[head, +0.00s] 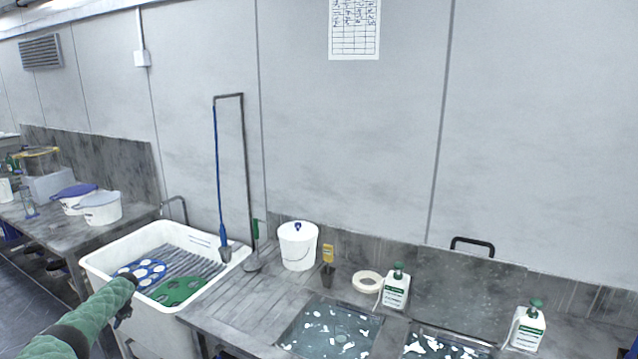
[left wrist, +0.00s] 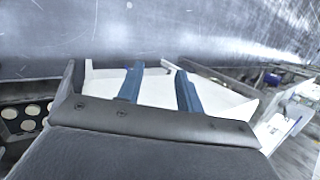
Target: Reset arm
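My left arm comes in from the lower left in the head view in a green padded sleeve. Its left gripper (head: 124,312) is small and dark there, in front of the white sink (head: 165,325), and its fingers are hard to make out. In the left wrist view the left gripper (left wrist: 160,75) shows two blue fingers standing apart, with a white surface behind them and nothing seen held between. I cannot tell whether they touch that surface. My right gripper is in neither view.
The sink holds a blue dotted platen (head: 143,271) and a green platen (head: 181,291). The steel bench (head: 232,300) carries a white bucket (head: 298,250), a tape ring (head: 367,282) and white bottles (head: 396,290). A side table (head: 70,233) with tubs stands left.

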